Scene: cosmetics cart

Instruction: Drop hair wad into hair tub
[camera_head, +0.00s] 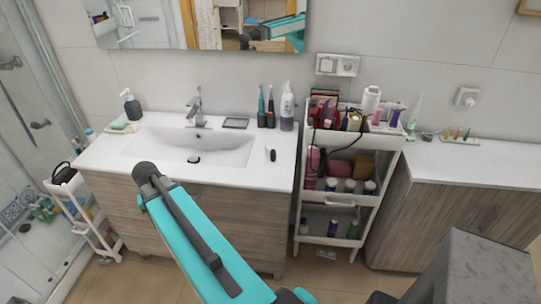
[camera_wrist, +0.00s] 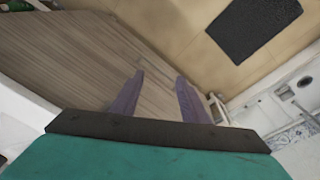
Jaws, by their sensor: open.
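My gripper (camera_wrist: 160,76) shows in the wrist view with its two purple fingers apart and nothing between them. It is over the wood-grain front of the vanity, tilted toward the floor. In the head view my teal arm reaches up toward the vanity's front edge, and I cannot make out the fingers there. No hair wad can be told for sure. A small dark-and-white item (camera_head: 270,155) lies on the counter right of the basin. I cannot identify a hair tub.
A white tiered cart (camera_head: 376,142) full of bottles stands right of the vanity, beside a wooden cabinet (camera_head: 425,215). A small white rack (camera_head: 66,190) stands at the left by the shower. A dark mat (camera_wrist: 255,27) lies on the tan floor, with clear floor around it.

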